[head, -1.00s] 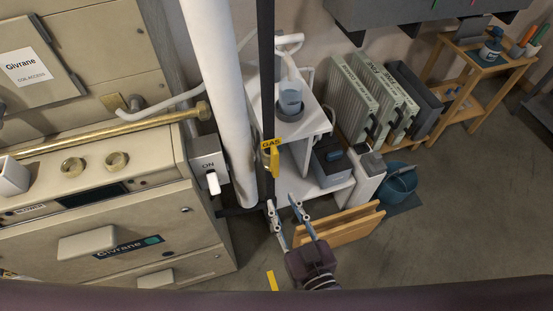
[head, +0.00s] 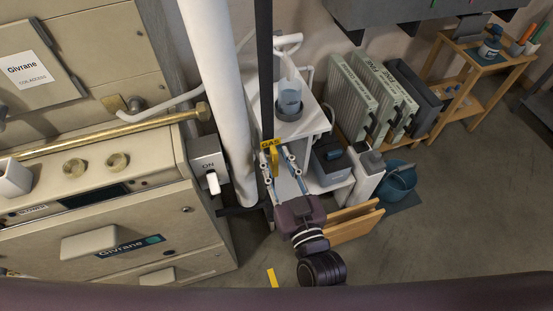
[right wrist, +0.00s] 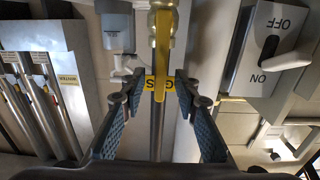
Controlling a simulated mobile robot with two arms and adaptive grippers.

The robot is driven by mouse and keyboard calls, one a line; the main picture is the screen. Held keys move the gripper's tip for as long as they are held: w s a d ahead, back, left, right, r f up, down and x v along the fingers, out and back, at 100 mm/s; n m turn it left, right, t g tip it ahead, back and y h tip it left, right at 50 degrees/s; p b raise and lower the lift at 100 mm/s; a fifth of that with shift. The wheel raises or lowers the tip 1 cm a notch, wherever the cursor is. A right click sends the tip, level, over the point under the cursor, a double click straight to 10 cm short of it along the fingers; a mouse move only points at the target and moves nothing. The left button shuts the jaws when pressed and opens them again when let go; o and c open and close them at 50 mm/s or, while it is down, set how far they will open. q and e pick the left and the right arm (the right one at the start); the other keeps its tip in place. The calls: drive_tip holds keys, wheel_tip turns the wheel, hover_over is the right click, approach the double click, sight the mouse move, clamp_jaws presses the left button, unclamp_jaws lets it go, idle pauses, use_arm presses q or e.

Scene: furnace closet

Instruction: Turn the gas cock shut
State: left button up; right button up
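My right gripper (head: 278,153) is open at the lever, with one finger on each side. My left gripper is not in view.
A grey switch box (head: 208,158) marked ON and a thick white pipe (head: 215,90) stand left of the gas pipe. A white shelf unit (head: 315,125) is behind on the right. The Givrane furnace (head: 100,220) fills the left.

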drive_tip(key=shift+c, duration=0.4)
clamp_jaws()
